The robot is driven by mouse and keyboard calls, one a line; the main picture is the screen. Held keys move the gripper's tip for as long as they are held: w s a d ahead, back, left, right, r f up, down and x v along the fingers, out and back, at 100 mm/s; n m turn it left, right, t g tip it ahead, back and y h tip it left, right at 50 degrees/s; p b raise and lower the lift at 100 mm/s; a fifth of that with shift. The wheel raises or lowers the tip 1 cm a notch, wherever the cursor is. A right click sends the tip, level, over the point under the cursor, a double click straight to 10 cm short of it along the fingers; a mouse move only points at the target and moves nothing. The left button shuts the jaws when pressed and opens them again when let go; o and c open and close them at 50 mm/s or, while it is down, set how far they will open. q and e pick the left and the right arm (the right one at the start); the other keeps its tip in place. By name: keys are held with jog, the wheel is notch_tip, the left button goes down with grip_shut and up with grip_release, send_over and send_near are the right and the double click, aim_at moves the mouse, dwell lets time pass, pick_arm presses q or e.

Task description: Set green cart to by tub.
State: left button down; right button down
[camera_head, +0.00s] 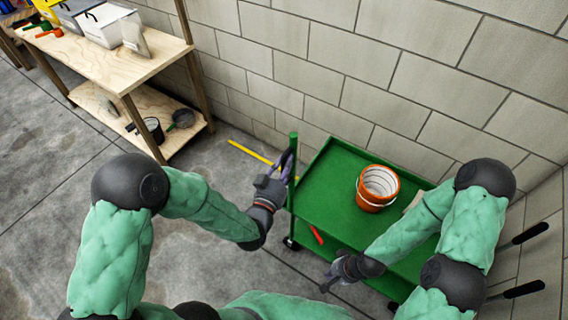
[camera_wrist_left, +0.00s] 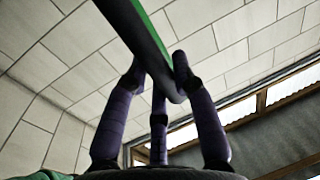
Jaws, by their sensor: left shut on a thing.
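The green cart (camera_head: 329,194) stands against the block wall, with a top tray, a lower shelf and an upright post at its left corner. My left gripper (camera_head: 284,168) is shut on the post at the cart's left end. The left wrist view shows the green bar (camera_wrist_left: 152,32) between my purple fingers (camera_wrist_left: 160,80). My right gripper (camera_head: 331,284) hangs by the cart's front edge, apart from the post; its finger opening is unclear. I cannot make out for sure which thing is the tub.
An orange bucket (camera_head: 377,188) stands on the cart's top tray, and a red object (camera_head: 316,234) lies lower down. A wooden shelf unit (camera_head: 112,60) with boxes stands at the upper left. A yellow strip (camera_head: 250,153) lies on the floor between. Open floor (camera_head: 40,190) lies left.

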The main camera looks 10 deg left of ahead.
pick_arm(q)
jog(key=shift+s+d+f, duration=0.1)
jog(key=shift+f, duration=0.05)
jog(key=c, duration=1)
grip_release()
jog(key=s+a, duration=0.2)
jog(key=s, duration=0.9)
jog(key=shift+s+a, duration=0.2)
jog(key=shift+s, duration=0.15)
